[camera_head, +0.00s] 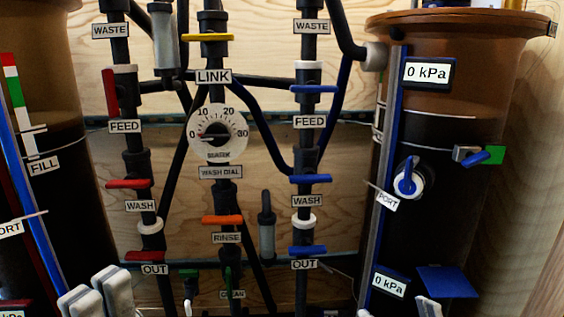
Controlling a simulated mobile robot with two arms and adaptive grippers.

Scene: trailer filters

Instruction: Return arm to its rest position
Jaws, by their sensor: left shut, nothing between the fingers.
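My left gripper (97,292) shows at the bottom left, with two pale grey fingertips side by side. It is shut and holds nothing. It stands in front of the lower left of the pipe panel, left of the left OUT valve (144,256). I cannot tell whether it touches anything.
A brown filter tank (440,190) with 0 kPa displays stands at the right, another (60,160) at the left. Between them, black pipes carry red, orange and blue valve handles, with a wash dial (217,133) near the middle. Plywood wall (275,215) lies behind.

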